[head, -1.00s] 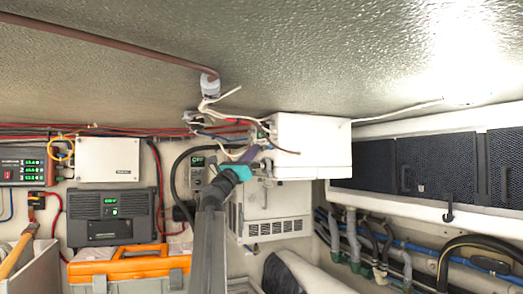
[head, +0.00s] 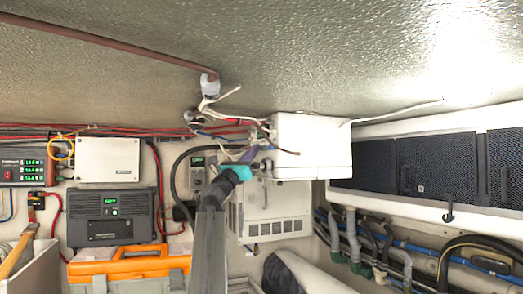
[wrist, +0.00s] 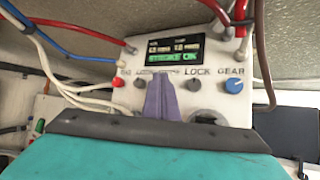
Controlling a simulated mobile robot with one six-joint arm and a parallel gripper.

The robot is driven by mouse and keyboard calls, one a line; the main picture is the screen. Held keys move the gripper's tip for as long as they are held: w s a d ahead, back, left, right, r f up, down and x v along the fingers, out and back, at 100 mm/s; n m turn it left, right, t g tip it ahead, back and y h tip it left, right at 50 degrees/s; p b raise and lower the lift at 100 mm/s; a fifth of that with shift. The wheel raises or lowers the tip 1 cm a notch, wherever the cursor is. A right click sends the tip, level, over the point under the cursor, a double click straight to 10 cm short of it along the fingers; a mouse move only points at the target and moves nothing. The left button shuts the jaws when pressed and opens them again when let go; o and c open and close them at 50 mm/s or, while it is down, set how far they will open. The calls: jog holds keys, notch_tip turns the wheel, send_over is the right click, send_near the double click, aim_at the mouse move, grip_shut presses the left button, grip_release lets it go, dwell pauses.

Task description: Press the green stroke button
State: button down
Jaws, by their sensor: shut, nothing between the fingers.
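A white control box (wrist: 205,65) fills the upper middle of the wrist view; its side shows as a white box (head: 315,150) in the head view. Its screen (wrist: 174,50) has a green line that appears to read "STROKE OK". Below the screen are a red button (wrist: 118,82), dark round controls and a blue knob (wrist: 233,86) under "GEAR". My gripper (wrist: 161,78) has its purple fingers shut in front of the panel's middle; it also shows in the head view (head: 254,152). No green button is visible on the panel; the fingers hide part of it. Contact cannot be told.
Red, blue and white cables (wrist: 50,75) run to the box's left side, and a brown cable (wrist: 268,60) passes its right. A low ceiling (head: 250,50) lies close above. A white cabinet (head: 270,210) stands below, with an orange-lidded toolbox (head: 130,263) at lower left.

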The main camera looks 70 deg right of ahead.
jog(key=shift+w+a, duration=0.4)
jog(key=shift+w, duration=0.1)
jog(key=w+a+p, duration=0.1)
jog(key=w+a, duration=0.2)
jog(key=shift+w+a, duration=0.1)
jog(key=shift+w, duration=0.3)
dwell(0.6)
dwell(0.7)
